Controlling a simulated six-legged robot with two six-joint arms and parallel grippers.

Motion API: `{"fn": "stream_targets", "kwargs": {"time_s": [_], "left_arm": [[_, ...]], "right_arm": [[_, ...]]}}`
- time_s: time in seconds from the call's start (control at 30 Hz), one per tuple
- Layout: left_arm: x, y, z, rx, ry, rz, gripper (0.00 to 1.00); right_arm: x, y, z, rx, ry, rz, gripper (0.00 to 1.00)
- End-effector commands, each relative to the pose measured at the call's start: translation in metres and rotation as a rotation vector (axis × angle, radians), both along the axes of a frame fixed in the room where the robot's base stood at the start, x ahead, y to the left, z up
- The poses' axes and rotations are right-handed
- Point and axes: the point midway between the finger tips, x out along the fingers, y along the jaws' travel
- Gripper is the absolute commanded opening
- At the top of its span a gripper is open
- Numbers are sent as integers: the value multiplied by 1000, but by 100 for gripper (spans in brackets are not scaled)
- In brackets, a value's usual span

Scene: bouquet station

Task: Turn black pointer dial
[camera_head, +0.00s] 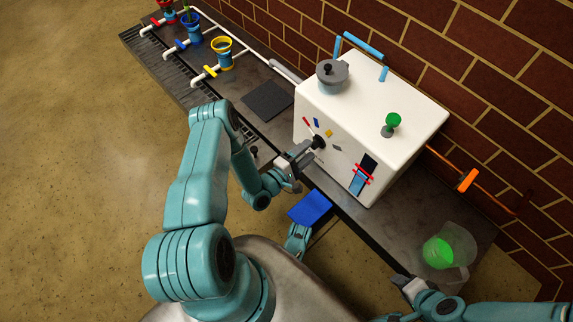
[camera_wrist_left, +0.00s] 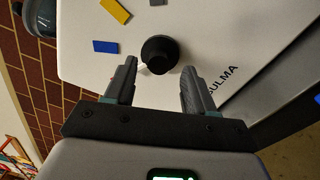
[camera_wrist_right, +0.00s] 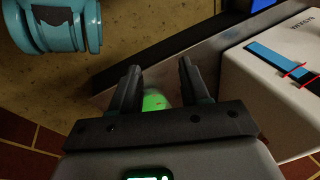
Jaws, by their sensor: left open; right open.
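The black pointer dial (camera_head: 318,142) sits on the front face of the white machine (camera_head: 392,110), with coloured marks around it. In the left wrist view the dial (camera_wrist_left: 160,52) shows as a round black knob with a small pale spot at its lower left. My left gripper (camera_head: 303,154) is open in front of the dial. In its wrist view the fingertips (camera_wrist_left: 158,70) stand either side of the dial's lower part, and I cannot tell whether they touch it. My right gripper (camera_wrist_right: 158,70) is open and empty, away from the machine near the table's right end.
A clear jug with green contents (camera_head: 438,252) stands near my right gripper. A blue pad (camera_head: 310,208) lies at the table's front edge below the machine. A grey-lidded pot (camera_head: 332,76) and a green knob (camera_head: 392,121) are on top. Pipes with coloured valves (camera_head: 210,70) are far left.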

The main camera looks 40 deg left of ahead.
Motion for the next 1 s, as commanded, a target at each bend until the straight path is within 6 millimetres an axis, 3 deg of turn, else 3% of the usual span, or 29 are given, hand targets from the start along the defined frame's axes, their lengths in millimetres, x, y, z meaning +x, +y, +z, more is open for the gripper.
{"fn": "stream_targets", "kwargs": {"time_s": [0.3,0.5,0.7,1.0], "left_arm": [[-85,6,0,-5,5,8,55],[-125,8,-3,-2,3,5,55],[-142,8,-5,-2,1,1,55],[-143,7,-5,-1,0,-1,55]], "right_arm": [[-19,4,29,13,65,9,46],[-26,5,37,18,89,11,46],[-29,6,40,19,99,12,46],[-30,6,39,19,100,13,46]]}}
